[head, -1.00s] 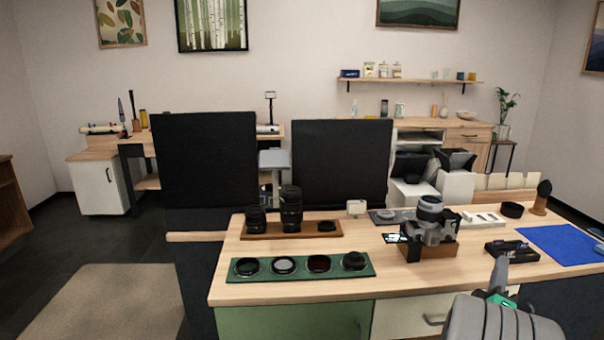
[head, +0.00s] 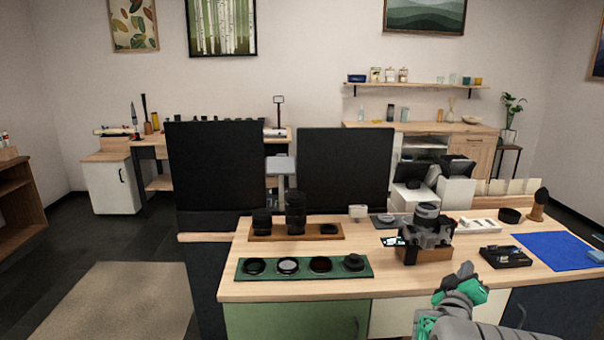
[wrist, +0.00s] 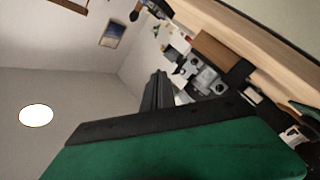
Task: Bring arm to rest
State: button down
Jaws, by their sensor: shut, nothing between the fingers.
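My arm shows at the lower right of the head view, in front of the table's near edge. Its grey and teal end, with my gripper (head: 466,270), is raised in front of the wooden table (head: 400,289), near the camera on its wooden block. In the wrist view my gripper (wrist: 157,90) shows as dark fingers close together beyond a large green and black part. Nothing is seen held. The camera (head: 427,228) sits upright on its block and also shows in the wrist view (wrist: 207,78), with the picture tilted.
On the table stand a green filter tray (head: 337,272), a wooden lens tray (head: 261,238), a black tool case (head: 506,257) and a blue cloth (head: 553,250). Two dark panels (head: 345,170) stand behind. Floor with a rug (head: 135,300) is open at left.

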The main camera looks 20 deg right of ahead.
jog(key=w+a+g+y+p, duration=0.25)
jog(key=a+y+p, duration=0.5)
jog(key=a, duration=1.55)
jog(key=s+a+g+y+p, duration=0.2)
jog(key=s+a+g+y, duration=0.4)
jog(key=s+a, duration=0.9)
jog(key=a, duration=0.2)
jog(key=shift+a+r+n, duration=0.3)
jog(key=shift+a, duration=0.1)
